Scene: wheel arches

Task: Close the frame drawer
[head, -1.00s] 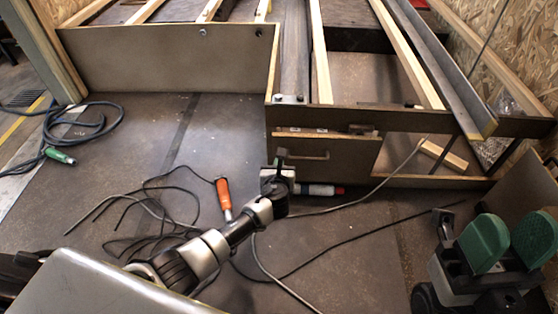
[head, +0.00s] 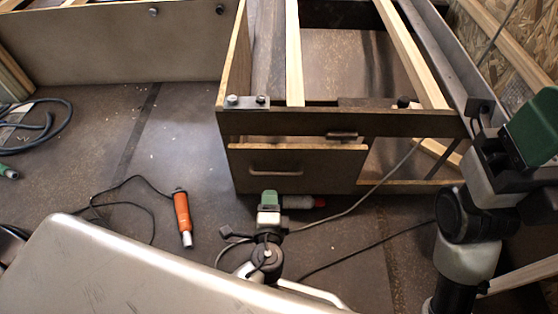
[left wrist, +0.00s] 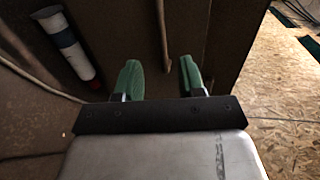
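The frame drawer (head: 325,172) is a brown panel with a pale top edge and a bar handle (head: 275,172), low in the wooden frame. Its front shows below the frame's dark crossbeam; how far out it stands is hard to tell. My left gripper (head: 269,195) is in front of the drawer, just below the handle in the head view. In the left wrist view its green fingers (left wrist: 160,80) are apart, with the handle (left wrist: 163,35) ahead between their lines and nothing visibly gripped. My right gripper (head: 530,130) is at the right edge, partly cut off.
An orange-handled tool (head: 182,215) with a black cable lies to the left. Thin cables cross the floor right of the gripper. The wooden frame's crossbeam (head: 400,124) spans above the drawer.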

